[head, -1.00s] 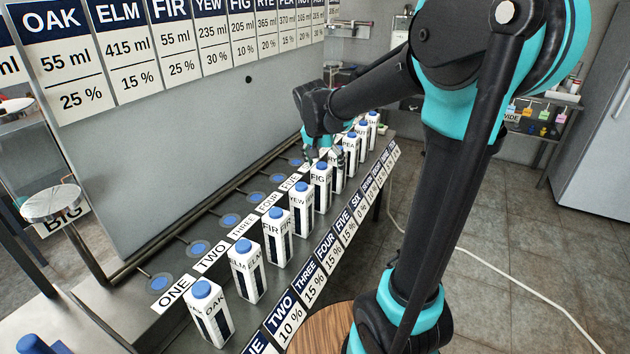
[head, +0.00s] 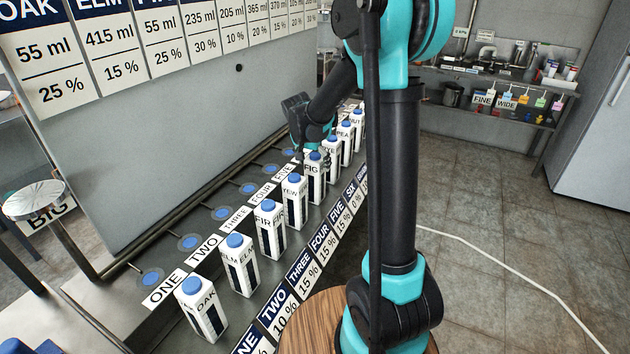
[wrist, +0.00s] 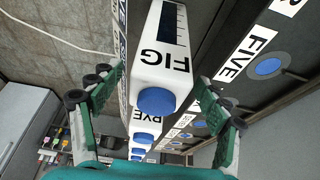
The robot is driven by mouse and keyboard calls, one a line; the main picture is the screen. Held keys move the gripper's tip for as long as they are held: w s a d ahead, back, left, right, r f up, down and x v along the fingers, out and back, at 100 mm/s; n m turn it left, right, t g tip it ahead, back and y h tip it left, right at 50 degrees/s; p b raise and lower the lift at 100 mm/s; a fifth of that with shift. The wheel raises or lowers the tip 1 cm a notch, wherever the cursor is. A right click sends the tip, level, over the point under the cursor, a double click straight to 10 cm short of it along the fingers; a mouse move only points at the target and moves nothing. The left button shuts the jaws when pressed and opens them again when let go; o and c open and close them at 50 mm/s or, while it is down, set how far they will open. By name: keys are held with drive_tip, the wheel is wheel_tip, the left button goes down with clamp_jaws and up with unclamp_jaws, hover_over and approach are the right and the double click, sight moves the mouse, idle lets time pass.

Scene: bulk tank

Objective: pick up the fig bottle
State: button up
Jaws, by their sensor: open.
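The fig bottle (head: 314,180) is a white square carton with a blue cap and a dark side window. It stands upright in the row of bottles on the bench, between the yew bottle (head: 294,205) and the rye bottle. In the wrist view the fig bottle (wrist: 168,55) is large, its blue cap facing me. My green-fingered gripper (wrist: 155,98) is open, one finger on each side of the bottle with visible gaps. In the head view my gripper (head: 312,148) is at the fig bottle's top, and its fingers are partly hidden.
The fir bottle (head: 270,230), elm bottle (head: 240,265) and oak bottle (head: 203,308) stand nearer in the row. The pea bottle (head: 344,143) and others stand beyond. A grey panel (head: 190,130) rises behind the blue discs. A round wooden top (head: 310,325) is at front.

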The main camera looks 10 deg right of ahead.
sight(315, 180)
drive_tip(key=shift+x, duration=2.75)
drive_tip(key=shift+s+a+f, duration=0.1)
drive_tip(key=shift+s+a, duration=0.05)
drive_tip(key=shift+s, duration=0.05)
drive_tip(key=shift+c, duration=0.4)
drive_tip(key=c, duration=1.2)
drive_tip(key=shift+o, duration=0.2)
